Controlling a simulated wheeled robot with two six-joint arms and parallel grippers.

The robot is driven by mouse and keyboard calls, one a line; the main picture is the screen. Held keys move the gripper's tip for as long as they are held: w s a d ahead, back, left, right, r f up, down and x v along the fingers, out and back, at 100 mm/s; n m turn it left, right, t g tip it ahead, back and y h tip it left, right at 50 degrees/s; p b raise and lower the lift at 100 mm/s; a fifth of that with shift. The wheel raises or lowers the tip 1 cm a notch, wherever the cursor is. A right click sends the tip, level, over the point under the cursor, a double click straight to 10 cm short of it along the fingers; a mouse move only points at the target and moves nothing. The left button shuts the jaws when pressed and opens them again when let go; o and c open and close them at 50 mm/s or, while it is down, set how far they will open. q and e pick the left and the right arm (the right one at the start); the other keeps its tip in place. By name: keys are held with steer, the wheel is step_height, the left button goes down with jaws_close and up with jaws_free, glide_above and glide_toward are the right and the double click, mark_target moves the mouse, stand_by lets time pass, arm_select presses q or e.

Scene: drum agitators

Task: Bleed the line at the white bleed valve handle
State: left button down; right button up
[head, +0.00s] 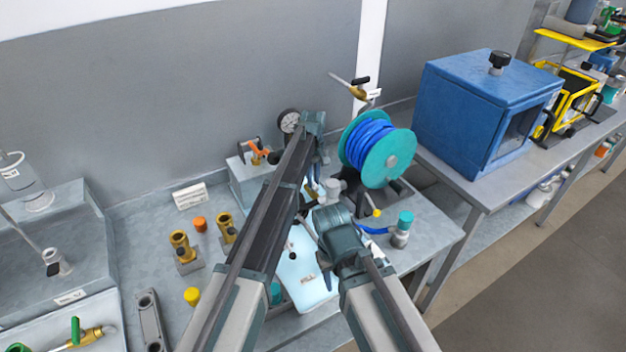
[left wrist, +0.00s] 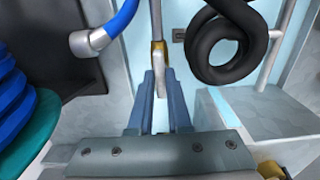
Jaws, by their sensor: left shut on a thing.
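The white bleed valve handle (left wrist: 161,88) shows in the left wrist view, below a brass valve body (left wrist: 159,52) on a thin upright pipe. My left gripper (left wrist: 160,98) has its two blue-grey fingers on either side of the handle and is shut on it. In the head view my left gripper (head: 318,160) is at the back of the bench, left of the blue hose reel, and my arm mostly hides the handle there. My right gripper (head: 332,228) is lower, over the bench in front of the reel; its fingertips are not clear.
The teal reel with blue hose (head: 376,148) stands close to the right of my left gripper. A black coiled hose (left wrist: 225,42) hangs near the valve. A blue cabinet (head: 480,110) stands on the right bench. Brass fittings (head: 183,250) and caps stand on the left.

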arm_select(q)
steer(key=c, duration=0.9)
jaws_free()
steer(key=shift+o, duration=0.2)
steer(key=shift+r, duration=0.1)
arm_select(e)
steer(key=shift+r, duration=0.1)
arm_select(q)
step_height(320, 180, up, 14)
steer(key=p, duration=1.3)
steer(key=shift+f+p, duration=0.2)
steer(key=shift+p, duration=0.2)
arm_select(e)
step_height(320, 180, up, 14)
steer(key=shift+f, duration=0.2)
